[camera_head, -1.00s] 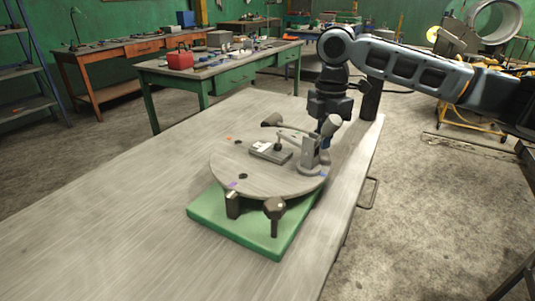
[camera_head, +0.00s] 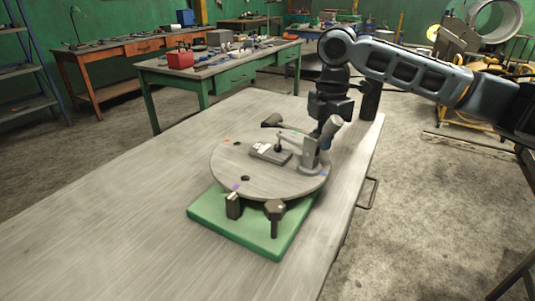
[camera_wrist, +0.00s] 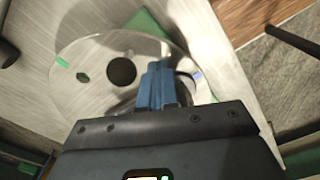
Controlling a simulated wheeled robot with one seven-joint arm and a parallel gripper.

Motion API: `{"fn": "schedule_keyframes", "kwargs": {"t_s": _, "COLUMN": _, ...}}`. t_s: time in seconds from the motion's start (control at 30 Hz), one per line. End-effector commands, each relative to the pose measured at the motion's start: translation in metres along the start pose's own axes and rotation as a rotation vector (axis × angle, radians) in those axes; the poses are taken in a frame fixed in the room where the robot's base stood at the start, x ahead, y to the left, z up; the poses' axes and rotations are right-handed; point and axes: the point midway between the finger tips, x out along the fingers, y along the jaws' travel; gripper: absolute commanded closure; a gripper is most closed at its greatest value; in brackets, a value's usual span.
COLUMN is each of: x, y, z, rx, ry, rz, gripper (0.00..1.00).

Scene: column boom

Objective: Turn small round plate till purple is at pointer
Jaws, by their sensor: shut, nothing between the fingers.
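The small round plate (camera_head: 222,163) is grey and lies flat above a green base (camera_head: 208,213). A purple mark (camera_head: 235,187) is on its near left rim, just above a short dark post with a pale top (camera_head: 233,206), which looks like the pointer. An orange mark (camera_head: 226,141) is at the far left rim and a blue mark (camera_head: 323,174) at the right. In the wrist view a green mark (camera_wrist: 62,62) shows on the plate's rim. My gripper (camera_wrist: 158,72) is shut and empty, with blue fingers over the plate's edge; contact cannot be told.
A grey upright clamp (camera_head: 309,158) and a flat block (camera_head: 270,153) ride on the plate. A dark knobbed post (camera_head: 274,209) stands at its near side. The bench (camera_head: 120,220) is clear to the left.

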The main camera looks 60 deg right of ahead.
Motion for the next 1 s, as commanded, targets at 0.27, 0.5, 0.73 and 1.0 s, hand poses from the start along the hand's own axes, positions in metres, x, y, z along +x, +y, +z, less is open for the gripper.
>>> {"fn": "schedule_keyframes", "kwargs": {"t_s": 0.27, "x": -0.029, "y": 0.0, "z": 0.0, "rx": -0.001, "ry": 0.001, "rz": 0.001, "gripper": 1.0}}
{"fn": "schedule_keyframes", "kwargs": {"t_s": 0.5, "x": -0.05, "y": 0.0, "z": 0.0, "rx": -0.001, "ry": 0.0, "rz": 0.001, "gripper": 1.0}}
{"fn": "schedule_keyframes", "kwargs": {"t_s": 0.73, "x": -0.071, "y": 0.0, "z": 0.0, "rx": 0.0, "ry": 0.001, "rz": 0.001, "gripper": 1.0}}
{"fn": "schedule_keyframes", "kwargs": {"t_s": 1.0, "x": -0.088, "y": 0.0, "z": 0.0, "rx": 0.0, "ry": 0.0, "rz": 0.001, "gripper": 1.0}}
